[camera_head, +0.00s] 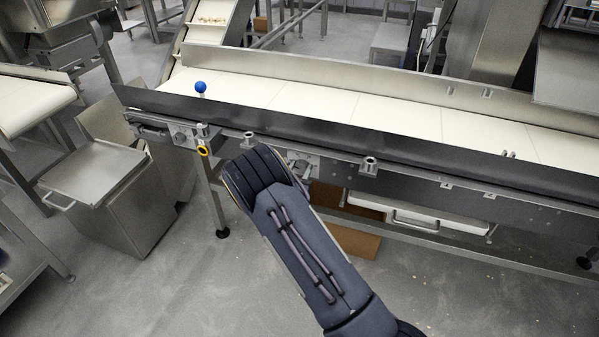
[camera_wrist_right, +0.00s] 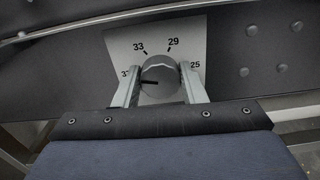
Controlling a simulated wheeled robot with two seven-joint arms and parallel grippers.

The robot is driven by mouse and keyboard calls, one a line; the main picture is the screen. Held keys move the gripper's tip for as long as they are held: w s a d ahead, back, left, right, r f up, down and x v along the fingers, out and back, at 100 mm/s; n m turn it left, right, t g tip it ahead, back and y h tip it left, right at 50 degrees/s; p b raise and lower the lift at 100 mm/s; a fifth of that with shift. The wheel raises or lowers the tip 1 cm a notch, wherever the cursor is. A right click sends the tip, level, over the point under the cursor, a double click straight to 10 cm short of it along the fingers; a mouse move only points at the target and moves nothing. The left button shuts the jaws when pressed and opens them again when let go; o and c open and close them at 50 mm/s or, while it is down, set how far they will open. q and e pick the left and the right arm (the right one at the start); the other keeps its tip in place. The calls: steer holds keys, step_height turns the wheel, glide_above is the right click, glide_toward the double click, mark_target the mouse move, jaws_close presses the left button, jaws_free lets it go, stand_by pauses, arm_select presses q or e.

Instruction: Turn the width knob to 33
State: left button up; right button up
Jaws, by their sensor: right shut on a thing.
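The width knob (camera_wrist_right: 161,72) is a round grey knob with a dark line across its lower face. It sits on a pale dial plate (camera_wrist_right: 120,45) marked 33 at upper left, 29 at upper right and 25 at right. A further label at left is partly covered by a finger. My right gripper (camera_wrist_right: 160,80) is shut on the knob, one finger on each side. The line lies nearly level, low on the knob; which end is the pointer I cannot tell. In the head view my right arm hides the knob and fingertips. My left gripper is not in view.
A conveyor with a white belt (camera_head: 390,115) runs across behind my arm, with a steel side wall. A steel bin (camera_head: 130,205) stands at left.

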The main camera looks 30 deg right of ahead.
steer(key=m+b, duration=0.2)
steer(key=m, duration=0.1)
steer(key=m+b, duration=0.1)
steer(key=shift+s+f+m, duration=0.1)
steer(key=shift+f+m, duration=0.15)
steer(key=shift+m, duration=0.05)
steer(key=shift+r+m+b, duration=0.1)
steer(key=shift+m+b, duration=2.1)
steer(key=o, duration=1)
steer(key=shift+r, duration=0.1)
steer(key=p+v, duration=0.1)
steer(key=v, duration=0.7)
steer(key=shift+p, duration=0.35)
steer(key=shift+d, duration=0.1)
